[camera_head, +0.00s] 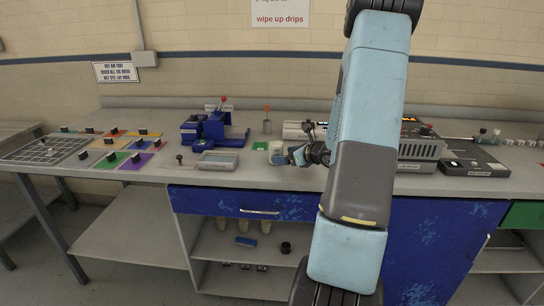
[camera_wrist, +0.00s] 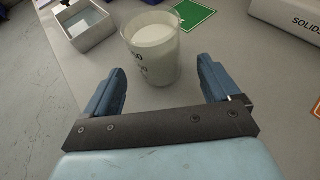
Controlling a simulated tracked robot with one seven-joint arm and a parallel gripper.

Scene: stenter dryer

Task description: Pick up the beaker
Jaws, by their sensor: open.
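The beaker (camera_wrist: 153,48) is a clear vessel with dark markings and white contents. It stands upright on the grey bench top, just ahead of my gripper in the wrist view. My gripper (camera_wrist: 160,72) is open, with one blue finger to the left of the beaker and one to the right. The beaker's lower part is near the space between the fingertips, and I see no clear contact. In the head view the beaker (camera_head: 275,149) is small, and my gripper (camera_head: 295,157) is beside it on the right, partly hidden by my arm.
A metal tray of liquid (camera_wrist: 82,24) stands left of the beaker, and a green card (camera_wrist: 193,14) lies behind it. A blue device (camera_head: 215,128) stands back left. A grey instrument (camera_head: 420,145) is to the right. The bench's front edge is close.

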